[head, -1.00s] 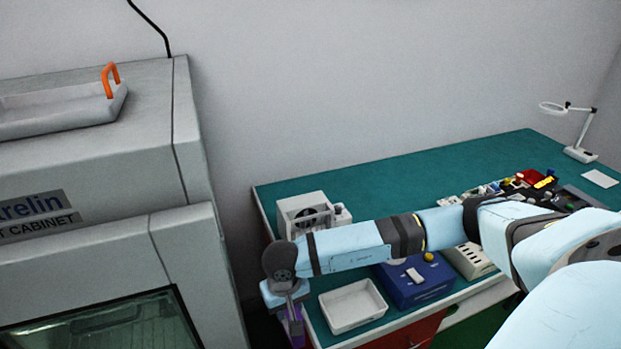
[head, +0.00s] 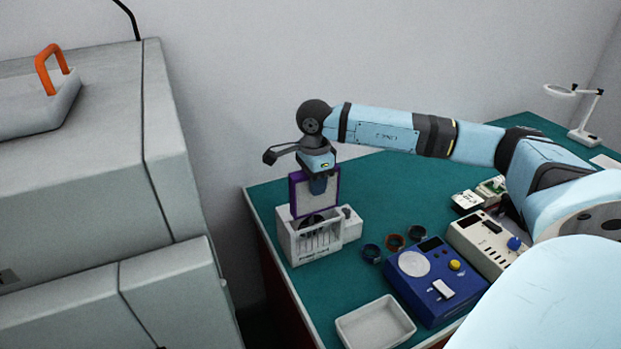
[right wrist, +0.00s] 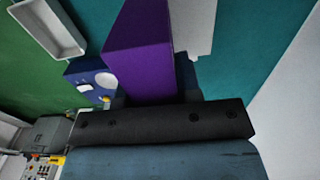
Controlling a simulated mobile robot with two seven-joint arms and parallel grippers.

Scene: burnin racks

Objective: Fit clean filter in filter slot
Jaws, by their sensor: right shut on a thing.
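The clean filter (head: 313,193) is a flat panel with a purple frame and a pale face. My right gripper (head: 318,184) is shut on it and holds it upright. In the head view it stands over the white slotted housing (head: 318,243), which holds the filter slot at its top. The filter's lower edge overlaps the top of the housing; I cannot tell whether it is in the slot or just above it. In the right wrist view the purple filter (right wrist: 140,50) sticks out from the gripper and hides part of the housing (right wrist: 192,25). My left gripper is not in view.
An empty white tray (head: 344,329) lies at the front of the green bench (head: 385,184). A blue box (head: 425,302) with a yellow knob and a beige device (head: 478,232) stand right of it. Several small rings lie beside the housing. A grey cabinet (head: 95,130) stands at left.

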